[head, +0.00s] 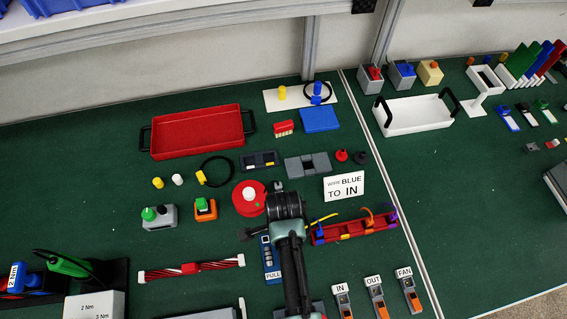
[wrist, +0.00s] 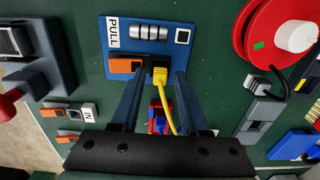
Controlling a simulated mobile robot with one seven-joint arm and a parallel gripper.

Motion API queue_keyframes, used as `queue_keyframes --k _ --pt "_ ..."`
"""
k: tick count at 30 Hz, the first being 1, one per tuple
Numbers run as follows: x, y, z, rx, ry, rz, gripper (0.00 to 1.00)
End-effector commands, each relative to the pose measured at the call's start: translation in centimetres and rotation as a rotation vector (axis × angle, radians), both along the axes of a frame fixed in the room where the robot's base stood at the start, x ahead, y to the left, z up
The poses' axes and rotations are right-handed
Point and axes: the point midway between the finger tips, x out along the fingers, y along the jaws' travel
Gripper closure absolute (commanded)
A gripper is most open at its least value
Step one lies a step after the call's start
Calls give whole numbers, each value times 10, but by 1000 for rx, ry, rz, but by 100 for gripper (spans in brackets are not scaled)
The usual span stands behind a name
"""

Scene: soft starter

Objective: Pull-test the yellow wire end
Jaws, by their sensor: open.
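The blue pull tester (head: 268,250) lies on the green bench, partly hidden by my arm in the head view. The wrist view shows the tester (wrist: 190,62) with its PULL label, a silver ribbed cylinder, an orange block and a dark clamp. The yellow wire (wrist: 165,100) ends at that dark clamp; I cannot tell whether it is clamped. In the head view the yellow wire (head: 323,219) shows beside the red rack (head: 350,231). My gripper (wrist: 160,82) is open, its fingers on either side of the wire, apart from it. Its fingertips are hidden in the head view.
The red-and-white spool (head: 241,205) stands just behind my arm. The WIRE BLUE TO IN sign (head: 344,186) stands behind the rack. Labelled IN, OUT and FAN connectors (head: 375,296) lie at front right. The red tray (head: 200,132) is farther back.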

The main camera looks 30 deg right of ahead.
Motion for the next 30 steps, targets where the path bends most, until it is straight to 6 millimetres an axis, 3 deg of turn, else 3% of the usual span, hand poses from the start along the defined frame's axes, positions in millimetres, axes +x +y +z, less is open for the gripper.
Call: queue_keyframes --k 2,16,30 --pt "0 0 0 0 0 0 57" --pt "0 0 0 0 0 0 99" --pt "0 0 0 0 0 0 100"
